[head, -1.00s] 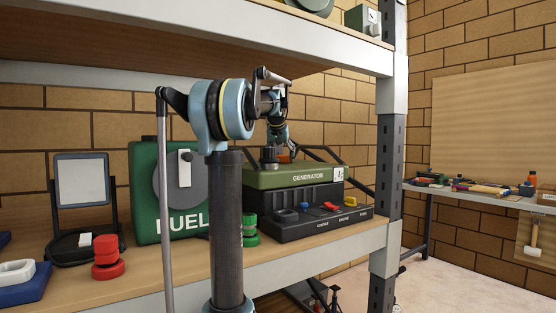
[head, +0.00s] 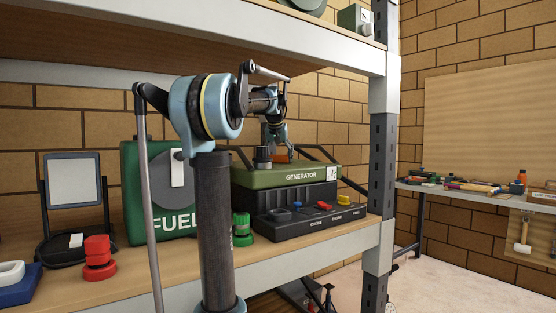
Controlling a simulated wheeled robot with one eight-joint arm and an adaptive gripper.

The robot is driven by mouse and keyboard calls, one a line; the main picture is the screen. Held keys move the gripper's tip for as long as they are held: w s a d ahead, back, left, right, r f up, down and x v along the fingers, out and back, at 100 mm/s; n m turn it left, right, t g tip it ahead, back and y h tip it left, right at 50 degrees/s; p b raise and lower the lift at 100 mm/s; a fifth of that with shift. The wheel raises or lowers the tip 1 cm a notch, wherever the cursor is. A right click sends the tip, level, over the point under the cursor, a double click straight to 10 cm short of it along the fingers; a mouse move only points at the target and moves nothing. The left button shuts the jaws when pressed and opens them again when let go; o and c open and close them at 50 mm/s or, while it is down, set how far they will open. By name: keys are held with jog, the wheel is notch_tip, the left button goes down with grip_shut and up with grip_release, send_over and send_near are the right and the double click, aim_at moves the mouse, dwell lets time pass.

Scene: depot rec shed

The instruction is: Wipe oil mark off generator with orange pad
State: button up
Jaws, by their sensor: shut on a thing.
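The generator (head: 305,204) stands on the shelf in the head view, with a green top labelled GENERATOR and a black body. My gripper (head: 280,148) is above the rear of its green top, partly hidden by my own arm links and small in the view. It is shut on the orange pad (head: 282,157), of which only a small patch shows at the top of the generator. I cannot tell whether the pad touches the surface. The oil mark cannot be made out.
A green fuel can (head: 146,200) stands left of the generator, partly behind my arm. Red caps (head: 98,257) and a green knob stack (head: 242,230) stand on the shelf (head: 130,283). A dark upright post (head: 381,170) is at the right. An upper shelf (head: 330,50) hangs above my arm.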

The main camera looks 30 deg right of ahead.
jog(key=shift+a+r, duration=0.1)
jog(key=shift+a, duration=0.85)
jog(key=shift+w+a, duration=0.1)
jog(key=shift+w, duration=1.65)
jog(key=shift+w+a, duration=0.15)
jog(key=shift+w, duration=1.6)
jog(key=shift+r, duration=2.95)
jog(key=shift+r, duration=0.1)
jog(key=shift+r, duration=1.4)
